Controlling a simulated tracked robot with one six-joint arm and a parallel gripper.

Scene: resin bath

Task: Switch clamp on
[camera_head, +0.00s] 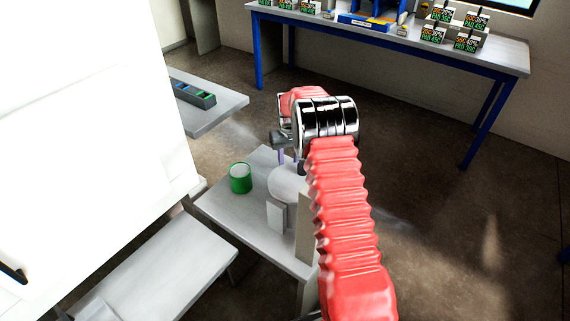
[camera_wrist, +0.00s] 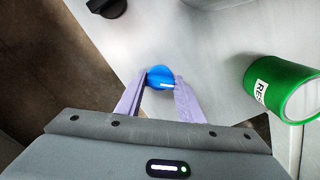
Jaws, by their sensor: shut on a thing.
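A round blue knob (camera_wrist: 158,76) with a white mark sits on the light grey surface in the wrist view. The two lavender fingers of my gripper (camera_wrist: 162,82) are on either side of it and shut on it. In the head view my gripper (camera_head: 288,156) points down over a small grey table (camera_head: 235,212), and the blue knob is hidden. No lettering shows that tells whether this knob is the clamp's switch. A black knob (camera_wrist: 108,7) shows at the top left of the wrist view, apart from my fingers.
A green can (camera_wrist: 274,84) with a white label stands to the right; it also shows in the head view (camera_head: 240,184). A round pale plate (camera_head: 284,186) lies under my arm. A blue-legged bench (camera_head: 400,47) with several boxes stands behind. Open floor lies right.

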